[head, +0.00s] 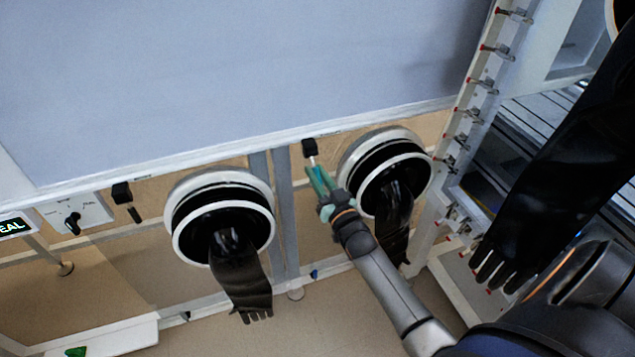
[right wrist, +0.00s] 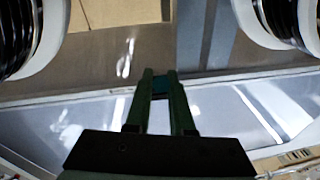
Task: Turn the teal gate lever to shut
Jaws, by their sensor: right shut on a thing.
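The teal gate lever (head: 317,177) hangs below a small black mount (head: 309,147) under the sloped panel, just left of the right-hand glove port. My right gripper (head: 320,183) reaches up from below and is shut on the lever, its green fingers hiding part of it. I cannot read the lever's exact angle. My left gripper is not in view.
Two white-ringed glove ports (head: 177,205) (head: 350,160) with hanging black gloves flank the lever's post. A second black lever (head: 133,213) and a dial (head: 72,222) are at left. A rack with red-tipped clamps (head: 485,83) stands at right, beside a large black glove (head: 550,170).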

